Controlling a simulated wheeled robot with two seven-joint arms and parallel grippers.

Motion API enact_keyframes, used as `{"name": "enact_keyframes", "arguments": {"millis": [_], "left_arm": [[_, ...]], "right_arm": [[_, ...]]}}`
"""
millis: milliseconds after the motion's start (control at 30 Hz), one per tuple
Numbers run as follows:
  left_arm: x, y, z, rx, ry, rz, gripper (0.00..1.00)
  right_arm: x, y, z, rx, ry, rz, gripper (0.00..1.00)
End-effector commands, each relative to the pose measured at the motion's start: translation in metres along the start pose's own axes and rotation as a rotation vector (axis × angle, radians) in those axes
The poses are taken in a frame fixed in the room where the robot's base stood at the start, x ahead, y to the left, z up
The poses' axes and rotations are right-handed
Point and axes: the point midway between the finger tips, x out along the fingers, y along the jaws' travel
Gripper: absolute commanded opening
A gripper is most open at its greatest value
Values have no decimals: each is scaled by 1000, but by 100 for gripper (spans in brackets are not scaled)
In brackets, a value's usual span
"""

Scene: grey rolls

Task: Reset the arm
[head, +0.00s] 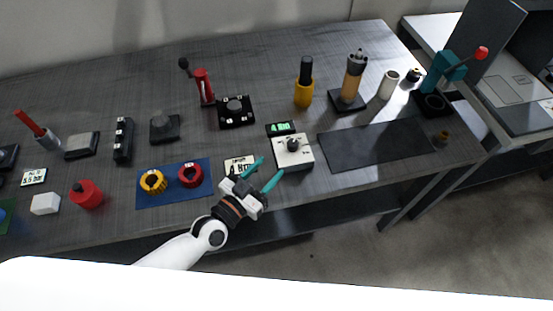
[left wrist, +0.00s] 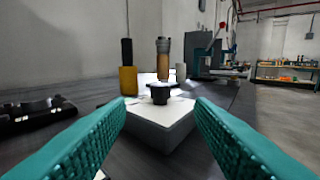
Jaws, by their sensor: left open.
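My left gripper (head: 266,175) is open, its teal fingers spread apart and empty, low over the front of the table in the head view. Its fingers point toward a white box with a dark knob (head: 293,152). In the left wrist view the same white box (left wrist: 160,123) stands ahead, between and beyond the two fingertips (left wrist: 160,112). The fingers look apart from the knob; whether one touches the box edge, I cannot tell. My right gripper is not in view.
A small green display (head: 280,129) sits behind the white box. A blue mat (head: 172,195) with yellow and red rings lies to the left. A dark mat (head: 375,145) to the right is mostly clear. Yellow (head: 304,92) and tan (head: 353,78) upright tools stand behind.

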Motion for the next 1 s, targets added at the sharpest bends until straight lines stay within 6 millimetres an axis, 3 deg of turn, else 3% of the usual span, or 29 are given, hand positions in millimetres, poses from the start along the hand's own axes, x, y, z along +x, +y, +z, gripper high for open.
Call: {"name": "enact_keyframes", "arguments": {"millis": [167,700,867,1000], "left_arm": [[-8,0,0,1,-1,0,48],[-8,-1,0,-1,3,-4,48],[-10,-22,5,-18,62,-71,48],[-21,-46,7,-31,217,-153,48]], "right_arm": [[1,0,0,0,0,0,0],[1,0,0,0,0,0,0],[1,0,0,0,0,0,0],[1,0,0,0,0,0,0]]}}
